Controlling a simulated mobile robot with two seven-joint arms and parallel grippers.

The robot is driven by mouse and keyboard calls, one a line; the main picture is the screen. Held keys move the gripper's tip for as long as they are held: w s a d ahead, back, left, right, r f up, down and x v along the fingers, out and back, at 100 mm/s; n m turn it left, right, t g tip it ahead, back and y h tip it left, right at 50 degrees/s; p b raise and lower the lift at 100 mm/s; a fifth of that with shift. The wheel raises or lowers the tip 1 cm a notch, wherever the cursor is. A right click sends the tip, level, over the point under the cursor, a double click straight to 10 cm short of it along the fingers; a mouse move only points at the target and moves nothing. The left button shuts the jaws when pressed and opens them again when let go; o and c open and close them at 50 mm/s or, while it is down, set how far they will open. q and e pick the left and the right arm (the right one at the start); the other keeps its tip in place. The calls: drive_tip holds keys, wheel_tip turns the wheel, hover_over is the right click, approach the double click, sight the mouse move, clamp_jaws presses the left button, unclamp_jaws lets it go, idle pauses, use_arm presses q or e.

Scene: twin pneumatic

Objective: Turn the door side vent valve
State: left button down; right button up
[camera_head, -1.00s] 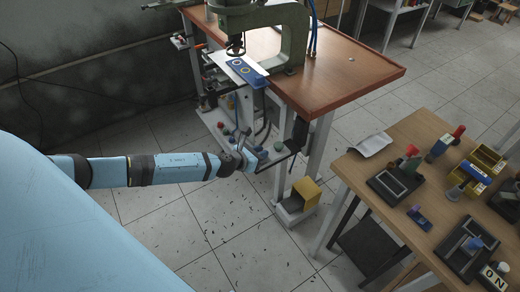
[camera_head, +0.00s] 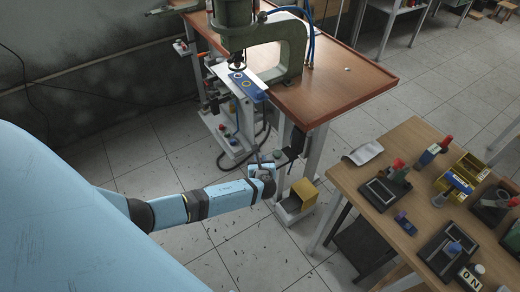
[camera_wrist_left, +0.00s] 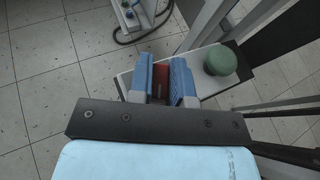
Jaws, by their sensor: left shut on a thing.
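My left gripper (camera_wrist_left: 160,70) reaches in from the left; in the head view its tip (camera_head: 265,168) is beside the press table's leg. Its blue fingers are closed around a small red part, likely the valve (camera_wrist_left: 159,88), mostly hidden between them. The red part is at a light panel (camera_wrist_left: 213,85), which I take to be the door side. A round green knob (camera_wrist_left: 220,61) stands on this panel just right of the fingers; it also shows in the head view (camera_head: 278,154). The valve is hidden by my gripper in the head view. My right gripper is not in view.
The press (camera_head: 235,25) stands on a brown table (camera_head: 335,85) above. A black hose (camera_head: 240,163) loops left of the panel. A yellow bin (camera_head: 304,189) is close to my gripper's right. A wooden workbench (camera_head: 340,170) stands farther right.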

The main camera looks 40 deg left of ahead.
use_arm(q)
drive_tip(key=n+g+y, duration=0.3)
drive_tip(key=n+g, duration=0.1)
drive_tip(key=shift+n+g, duration=0.3)
drive_tip(key=shift+n, duration=0.1)
drive_tip(key=shift+n+y, duration=0.3)
drive_tip(key=shift+y, duration=0.1)
drive_tip(key=shift+g, duration=0.4)
drive_tip(key=c, duration=1.1)
unclamp_jaws()
drive_tip(key=v, duration=1.3)
drive_tip(key=shift+s+d+r, duration=0.15)
drive_tip(key=shift+d, duration=0.2)
drive_tip(key=shift+s, duration=0.1)
